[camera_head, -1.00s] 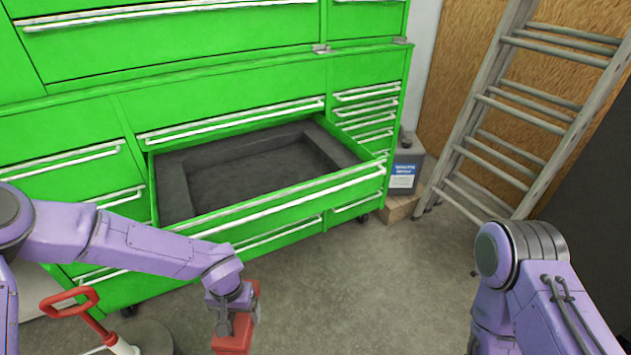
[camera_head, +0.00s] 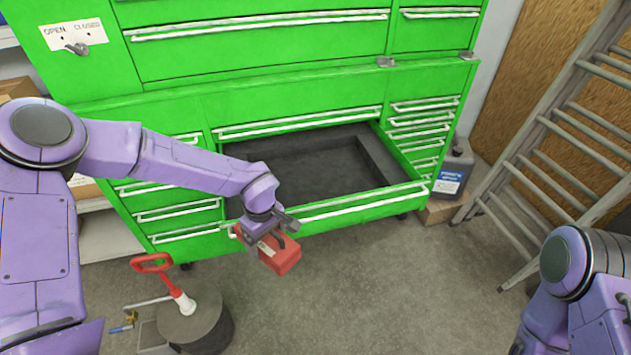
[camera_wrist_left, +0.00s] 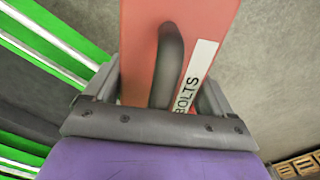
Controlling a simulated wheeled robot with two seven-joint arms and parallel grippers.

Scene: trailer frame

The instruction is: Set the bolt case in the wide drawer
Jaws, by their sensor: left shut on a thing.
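The bolt case is a red box (camera_head: 283,260) with a dark handle and a white label; in the left wrist view the case (camera_wrist_left: 140,40) shows its label reading BOLTS. My left gripper (camera_head: 272,236) is shut on the case and holds it in the air, in front of the wide drawer's front as seen from the head. The wide drawer (camera_head: 370,205) of the green cabinet is pulled open. Its dark inside looks empty where it shows; my left arm hides its left part. My right arm shows at the lower right, but its gripper is out of view.
A dark round drum (camera_head: 205,325) and a red-handled tool (camera_head: 165,275) stand at the lower left. A grey jug (camera_head: 453,175) sits on a low block right of the cabinet. A ladder (camera_head: 555,140) leans at the right. The middle floor is clear.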

